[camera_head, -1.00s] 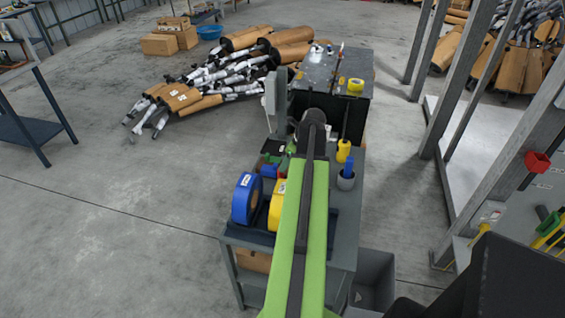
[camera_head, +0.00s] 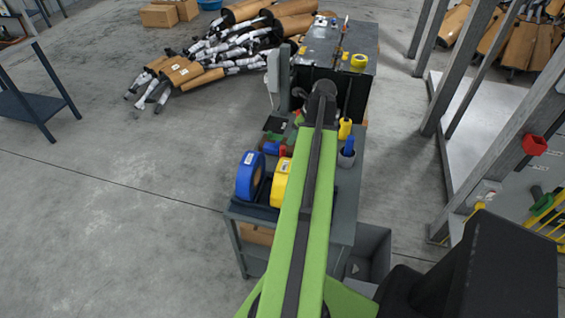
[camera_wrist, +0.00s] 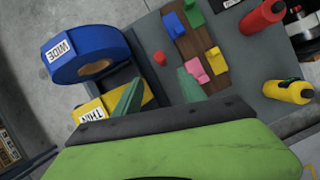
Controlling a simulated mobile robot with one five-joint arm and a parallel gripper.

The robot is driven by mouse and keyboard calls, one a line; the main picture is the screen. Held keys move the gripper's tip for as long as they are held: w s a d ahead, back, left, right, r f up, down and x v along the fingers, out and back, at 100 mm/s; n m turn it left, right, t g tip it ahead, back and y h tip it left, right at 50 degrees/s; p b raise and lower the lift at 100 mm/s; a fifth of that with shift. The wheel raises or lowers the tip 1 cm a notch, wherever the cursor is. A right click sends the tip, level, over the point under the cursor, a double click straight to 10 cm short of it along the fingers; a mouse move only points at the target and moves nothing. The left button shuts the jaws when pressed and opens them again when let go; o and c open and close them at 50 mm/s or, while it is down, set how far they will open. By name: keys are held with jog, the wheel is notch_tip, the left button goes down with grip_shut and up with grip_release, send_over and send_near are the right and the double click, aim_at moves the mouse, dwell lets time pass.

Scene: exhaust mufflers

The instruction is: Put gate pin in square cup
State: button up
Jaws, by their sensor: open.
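My gripper (camera_wrist: 158,80) is open and empty, with its two green fingers apart above the workbench in the wrist view. A small red round peg (camera_wrist: 160,58) stands just beyond the fingertips; I cannot tell whether it is the gate pin. A wooden board (camera_wrist: 203,50) beside it holds blue, green, pink and yellow pieces. My arm hides part of the bench in the head view.
The blue WIDE roll (camera_wrist: 85,55) and yellow THIN roll (camera_wrist: 93,112) stand close left of my gripper. A red bottle (camera_wrist: 262,18) and yellow bottle (camera_wrist: 289,92) are at the right. A grey cup with a blue item (camera_head: 347,158) stands on the bench (camera_head: 343,205).

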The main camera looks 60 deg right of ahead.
aim_at(283, 153)
jog(key=b+x, duration=0.6)
jog(key=x, duration=0.3)
jog(key=shift+b, duration=0.4)
jog(key=b+x, duration=0.4)
jog(key=x, duration=0.1)
jog(key=shift+d+f+b, duration=0.1)
jog(key=shift+b, duration=0.25)
grip_shut()
